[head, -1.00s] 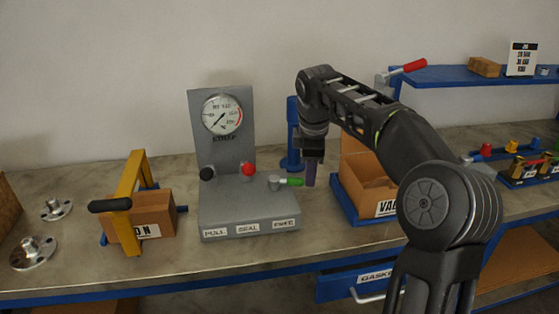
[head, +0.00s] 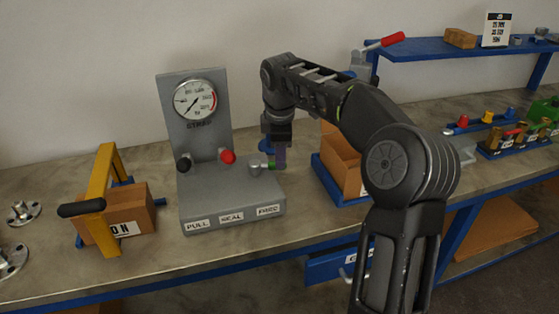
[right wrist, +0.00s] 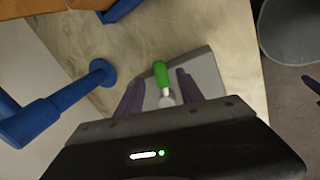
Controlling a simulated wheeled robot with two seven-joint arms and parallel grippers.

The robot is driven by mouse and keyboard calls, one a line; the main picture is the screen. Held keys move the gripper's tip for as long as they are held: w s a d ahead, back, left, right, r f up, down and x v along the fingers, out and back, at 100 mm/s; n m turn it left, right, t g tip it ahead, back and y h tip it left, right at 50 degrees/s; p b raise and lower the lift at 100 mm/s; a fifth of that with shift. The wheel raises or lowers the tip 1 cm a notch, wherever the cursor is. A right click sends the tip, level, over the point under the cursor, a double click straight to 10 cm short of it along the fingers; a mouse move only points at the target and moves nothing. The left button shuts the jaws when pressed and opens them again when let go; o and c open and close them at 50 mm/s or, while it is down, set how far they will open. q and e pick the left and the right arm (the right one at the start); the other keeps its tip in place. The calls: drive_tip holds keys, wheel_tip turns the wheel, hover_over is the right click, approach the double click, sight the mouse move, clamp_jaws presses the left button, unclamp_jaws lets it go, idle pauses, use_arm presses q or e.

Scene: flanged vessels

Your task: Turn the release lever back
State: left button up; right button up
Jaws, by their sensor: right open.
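The release lever has a green handle (head: 271,163) on a grey hub (head: 255,169) at the right of the grey gauge panel (head: 195,206). In the right wrist view the green handle (right wrist: 160,73) and its pale shank stand between the two purple fingers of my right gripper (right wrist: 160,92). The fingers are apart, with a gap on each side of the lever. In the head view my right gripper (head: 279,157) points down at the handle and hides part of it. My left gripper is in neither view.
The panel carries a gauge (head: 195,100), a black knob (head: 184,163) and a red knob (head: 227,156). A yellow frame (head: 102,195) with a carton (head: 128,212) stands left. An open cardboard bin (head: 342,165) is right of the gripper. A blue post (right wrist: 60,105) is close by.

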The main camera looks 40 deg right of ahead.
sight(271, 166)
drive_tip(key=x, duration=0.4)
clamp_jaws()
idle(0.4)
idle(1.0)
